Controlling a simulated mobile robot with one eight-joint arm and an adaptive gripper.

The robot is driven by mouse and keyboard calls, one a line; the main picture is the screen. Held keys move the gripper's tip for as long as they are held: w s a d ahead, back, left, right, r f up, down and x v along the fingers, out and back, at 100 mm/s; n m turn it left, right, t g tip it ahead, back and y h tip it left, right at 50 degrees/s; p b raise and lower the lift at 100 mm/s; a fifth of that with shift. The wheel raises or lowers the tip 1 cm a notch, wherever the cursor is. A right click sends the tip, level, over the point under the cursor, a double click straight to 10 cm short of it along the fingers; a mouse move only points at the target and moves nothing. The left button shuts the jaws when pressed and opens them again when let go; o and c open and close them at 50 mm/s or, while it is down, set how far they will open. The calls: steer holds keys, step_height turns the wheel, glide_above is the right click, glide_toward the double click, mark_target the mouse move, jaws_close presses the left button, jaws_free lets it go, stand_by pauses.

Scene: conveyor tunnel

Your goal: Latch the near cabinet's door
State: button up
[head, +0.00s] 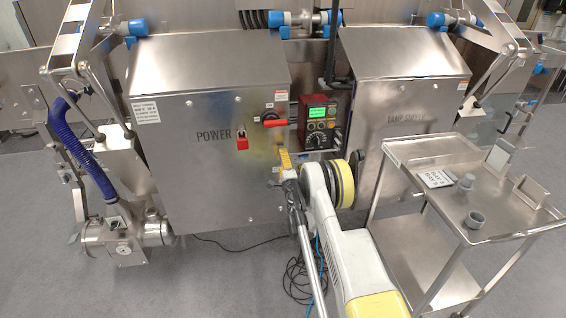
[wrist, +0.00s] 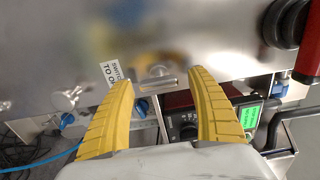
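The cabinet marked POWER (head: 205,165), a brushed-steel box with a sloped top, stands left of centre in the head view. Its front door looks closed, but I cannot tell whether it is latched. My gripper hides the latch in the head view.
A red switch handle (head: 274,122) juts from the door's right side, and a red padlock (head: 242,143) hangs on its front. A control box with a green screen (head: 317,112) sits between the cabinets. A steel cart (head: 430,155) stands right; cables (head: 300,275) lie on the floor.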

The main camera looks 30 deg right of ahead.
steer(key=shift+s, duration=0.1)
steer(key=v, duration=0.7)
steer(key=shift+s, duration=0.2)
